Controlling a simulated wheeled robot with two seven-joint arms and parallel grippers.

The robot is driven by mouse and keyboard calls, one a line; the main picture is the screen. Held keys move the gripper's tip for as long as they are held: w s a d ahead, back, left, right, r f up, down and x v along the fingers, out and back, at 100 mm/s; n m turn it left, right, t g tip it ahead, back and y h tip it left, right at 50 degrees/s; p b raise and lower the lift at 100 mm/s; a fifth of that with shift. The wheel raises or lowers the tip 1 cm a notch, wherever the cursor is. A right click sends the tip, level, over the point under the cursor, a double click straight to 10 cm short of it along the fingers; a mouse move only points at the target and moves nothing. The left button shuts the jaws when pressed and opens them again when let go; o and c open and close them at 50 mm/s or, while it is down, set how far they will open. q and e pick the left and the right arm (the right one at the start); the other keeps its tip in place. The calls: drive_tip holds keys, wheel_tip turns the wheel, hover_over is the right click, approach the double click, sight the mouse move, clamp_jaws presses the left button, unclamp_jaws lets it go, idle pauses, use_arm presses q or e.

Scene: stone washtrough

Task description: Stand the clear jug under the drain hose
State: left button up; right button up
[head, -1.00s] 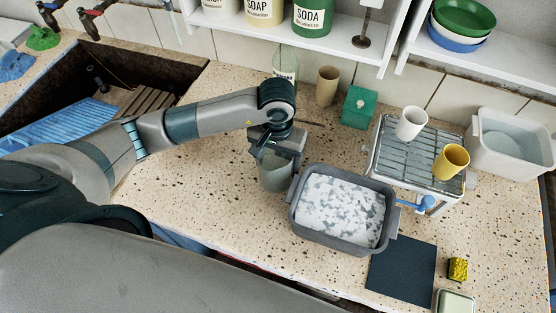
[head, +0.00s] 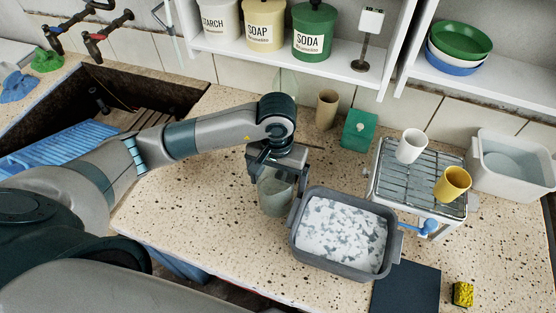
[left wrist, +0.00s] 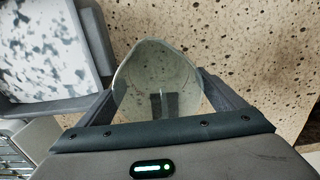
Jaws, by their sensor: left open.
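The clear jug (head: 274,194) stands on the speckled counter, just left of the grey tub. My left gripper (head: 276,172) is over it, with open fingers around the upper part of the jug. In the left wrist view the jug's pointed, see-through rim (left wrist: 158,72) lies between the two fingers (left wrist: 160,100). I cannot tell whether the fingers touch it. A short blue piece (head: 420,229) sticks out at the front of the metal rack (head: 418,178); it may be the drain hose. My right gripper is not in view.
The grey tub (head: 298,232) with whitish, patchy contents stands between jug and rack. A white cup (head: 411,146) and a yellow cup (head: 453,184) stand on the rack. A dark mat (head: 405,288) and a yellow sponge (head: 463,294) lie in front. Counter left of the jug is clear.

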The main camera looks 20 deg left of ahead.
use_arm(q)
wheel_tip(320, 180, up, 10)
drive_tip(key=b, duration=0.2)
drive_tip(key=shift+b, duration=0.35)
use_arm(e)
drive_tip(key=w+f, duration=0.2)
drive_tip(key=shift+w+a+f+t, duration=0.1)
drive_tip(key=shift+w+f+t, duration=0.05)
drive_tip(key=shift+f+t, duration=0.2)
use_arm(q)
drive_tip(key=shift+f, duration=0.1)
drive_tip(key=shift+c, duration=0.5)
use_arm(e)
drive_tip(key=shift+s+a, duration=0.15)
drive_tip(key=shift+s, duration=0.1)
